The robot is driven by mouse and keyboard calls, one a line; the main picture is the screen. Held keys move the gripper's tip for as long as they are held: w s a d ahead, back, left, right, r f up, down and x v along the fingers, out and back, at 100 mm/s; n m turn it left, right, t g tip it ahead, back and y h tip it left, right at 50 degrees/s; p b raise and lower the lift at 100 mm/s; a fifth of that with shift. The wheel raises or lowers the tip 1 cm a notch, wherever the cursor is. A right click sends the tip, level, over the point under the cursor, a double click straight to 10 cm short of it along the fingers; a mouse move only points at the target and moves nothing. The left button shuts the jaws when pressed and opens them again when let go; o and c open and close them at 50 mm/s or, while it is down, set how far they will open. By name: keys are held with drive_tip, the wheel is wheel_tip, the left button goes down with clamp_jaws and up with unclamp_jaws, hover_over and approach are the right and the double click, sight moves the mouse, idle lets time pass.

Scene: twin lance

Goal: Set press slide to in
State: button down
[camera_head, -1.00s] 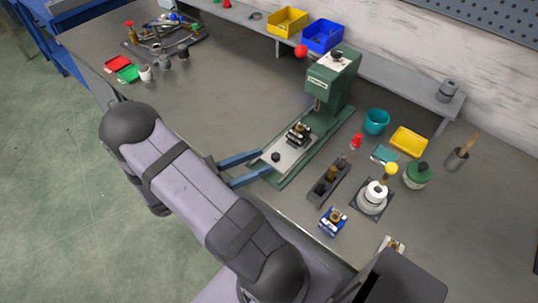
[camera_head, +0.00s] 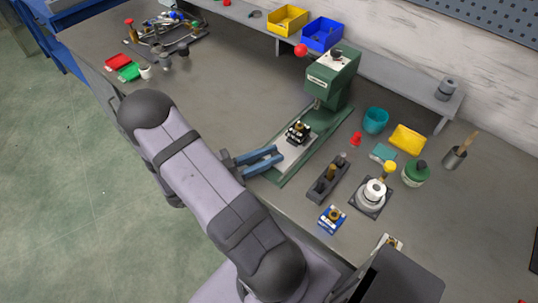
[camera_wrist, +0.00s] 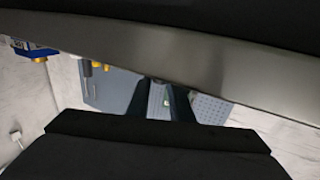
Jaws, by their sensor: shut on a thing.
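The green arbor press (camera_head: 335,75) stands on the bench. Its pale slide plate (camera_head: 290,154) sticks out of the green base toward the front left. A dark fixture with a brass part (camera_head: 298,132) sits on the plate, short of the spot under the ram. My gripper (camera_head: 279,154) reaches in from the left, its blue fingers close together at the plate's front end, shut on the slide's black knob, which they hide. The fingers also show in the wrist view (camera_wrist: 164,100), where I cannot make out the slide.
To the right of the press stand a grey block with plugs (camera_head: 327,178), a white round part on a dark base (camera_head: 372,194), a teal cup (camera_head: 375,121) and a yellow tray (camera_head: 407,139).

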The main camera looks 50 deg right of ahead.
sight(279, 146)
drive_tip(key=shift+d, duration=2.25)
drive_tip(key=c, duration=1.6)
unclamp_jaws()
drive_tip(key=shift+a, duration=0.2)
drive_tip(key=b+v, duration=0.1)
drive_tip(key=v, duration=0.5)
drive_tip(key=shift+d, duration=0.1)
drive_tip(key=shift+w+a+b, duration=0.25)
drive_tip(key=shift+a+b, duration=0.1)
drive_tip(key=shift+a, duration=0.2)
drive_tip(key=shift+o, duration=0.2)
